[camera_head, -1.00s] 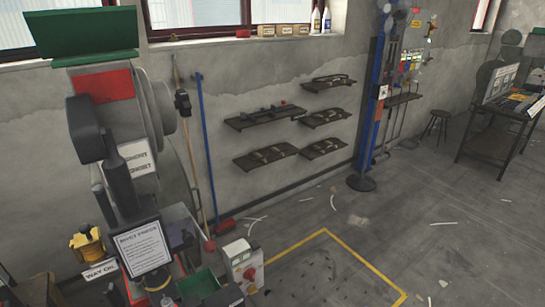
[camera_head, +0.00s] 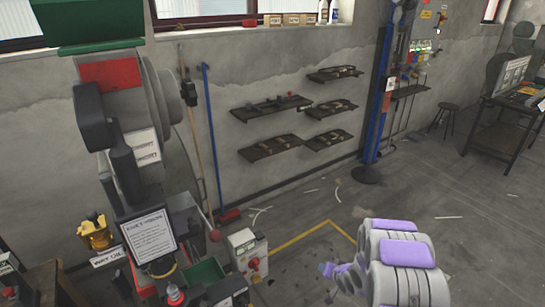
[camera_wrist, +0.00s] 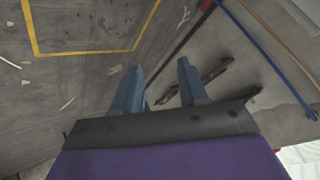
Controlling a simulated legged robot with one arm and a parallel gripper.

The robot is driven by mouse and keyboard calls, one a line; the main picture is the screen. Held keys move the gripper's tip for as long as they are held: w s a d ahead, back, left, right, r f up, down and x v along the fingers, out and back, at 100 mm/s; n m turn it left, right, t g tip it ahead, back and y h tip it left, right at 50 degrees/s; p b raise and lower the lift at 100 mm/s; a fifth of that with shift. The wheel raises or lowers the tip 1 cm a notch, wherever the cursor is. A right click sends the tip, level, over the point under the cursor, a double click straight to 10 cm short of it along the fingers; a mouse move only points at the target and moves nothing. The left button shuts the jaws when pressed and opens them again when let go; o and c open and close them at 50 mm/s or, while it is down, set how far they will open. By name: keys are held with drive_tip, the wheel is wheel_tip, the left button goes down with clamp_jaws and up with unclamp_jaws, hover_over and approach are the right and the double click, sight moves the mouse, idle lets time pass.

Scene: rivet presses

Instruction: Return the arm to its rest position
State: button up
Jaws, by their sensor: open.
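My arm, grey with purple panels, shows at the lower right of the head view. My gripper (camera_head: 328,269) is at its left end, small and partly hard to make out there. In the wrist view my gripper (camera_wrist: 160,88) shows two blue-grey fingers standing apart with nothing between them. The wrist view looks past the fingers at the wall and the floor, and the fingers touch nothing that I can see.
The rivet press (camera_head: 130,150) stands at the left with a sign (camera_head: 149,236) in front. A control box (camera_head: 247,255) is beside it. Wall shelves (camera_head: 270,148) and a blue post (camera_head: 380,110) are behind. The floor (camera_head: 440,205) at right is mostly clear. A table (camera_head: 497,135) stands far right.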

drive_tip(key=s+d+r+n+g+h, duration=0.1)
drive_tip(key=s+d+r+g+h, duration=0.1)
drive_tip(key=s+r, duration=0.7)
drive_tip(key=s+d+r+g+h, duration=0.1)
drive_tip(key=s+r+g+h, duration=0.3)
drive_tip(key=r, duration=0.8)
drive_tip(key=s+a+r+n+g+y, duration=0.1)
drive_tip(key=s+a+r, duration=0.2)
drive_tip(key=s, duration=0.8)
drive_tip(key=s+a+r+n+g+y, duration=0.1)
drive_tip(key=s+r, duration=0.4)
drive_tip(key=s, duration=0.6)
drive_tip(key=s+a+r+n+g+y, duration=0.1)
drive_tip(key=s+a+r, duration=0.4)
drive_tip(key=s, duration=0.7)
drive_tip(key=shift+a+g+y, duration=0.4)
drive_tip(key=shift+g, duration=0.3)
